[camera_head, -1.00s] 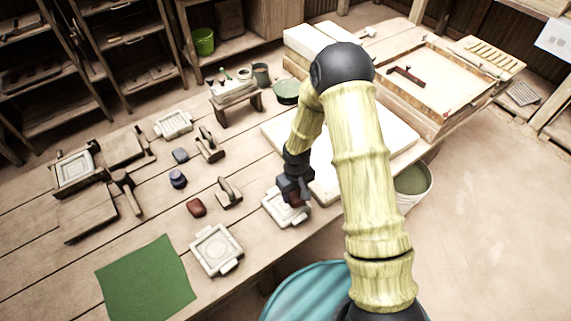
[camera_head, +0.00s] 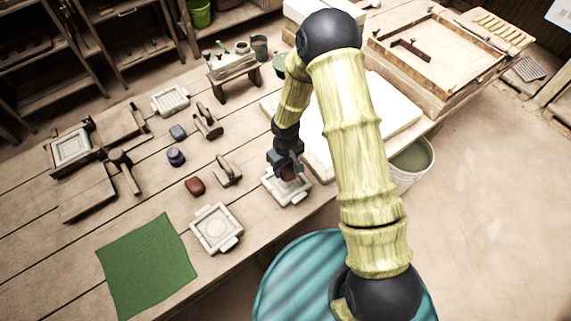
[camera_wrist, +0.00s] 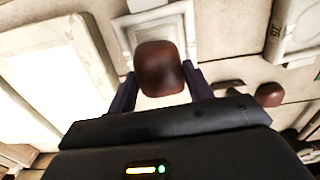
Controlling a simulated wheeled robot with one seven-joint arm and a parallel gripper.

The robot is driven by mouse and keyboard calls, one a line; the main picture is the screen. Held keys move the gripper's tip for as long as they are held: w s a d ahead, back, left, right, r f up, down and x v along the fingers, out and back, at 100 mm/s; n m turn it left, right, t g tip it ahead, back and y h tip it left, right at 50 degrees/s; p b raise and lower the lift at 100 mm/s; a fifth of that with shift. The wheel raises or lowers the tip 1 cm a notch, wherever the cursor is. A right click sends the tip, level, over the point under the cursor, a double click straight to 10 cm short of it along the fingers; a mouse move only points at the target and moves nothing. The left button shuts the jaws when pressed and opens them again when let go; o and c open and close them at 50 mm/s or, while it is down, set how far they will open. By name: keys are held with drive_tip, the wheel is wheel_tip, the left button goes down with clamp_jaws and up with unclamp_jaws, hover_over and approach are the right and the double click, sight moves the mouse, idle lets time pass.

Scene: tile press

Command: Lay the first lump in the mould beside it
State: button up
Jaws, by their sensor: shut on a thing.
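My gripper (camera_head: 287,168) is shut on a reddish-brown lump (camera_wrist: 159,68), which sits between the two fingers in the wrist view. The gripper and lump are over a white square mould (camera_head: 288,190) with a raised rim. In the wrist view the mould (camera_wrist: 126,32) shows behind the lump. Whether the lump touches the mould floor cannot be told. A second reddish-brown lump (camera_head: 194,186) lies on the table to the left. Another white mould (camera_head: 216,230) lies nearer the table's front edge, empty.
A wooden hand tool (camera_head: 228,171) stands between the second lump and my gripper. Two blue-grey lumps (camera_head: 176,157) lie farther back. A large white slab (camera_head: 385,115) is at the right. A green cloth (camera_head: 148,265) lies at the front left.

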sight(286, 171)
drive_tip(key=shift+w+f+b, duration=0.1)
drive_tip(key=shift+f+b, duration=1.8)
drive_tip(key=shift+f, duration=1)
drive_tip(key=o, duration=1.2)
drive_tip(key=shift+o, duration=0.2)
wheel_tip(286, 171, up, 18)
drive_tip(key=shift+f, duration=0.25)
drive_tip(key=shift+d, duration=0.15)
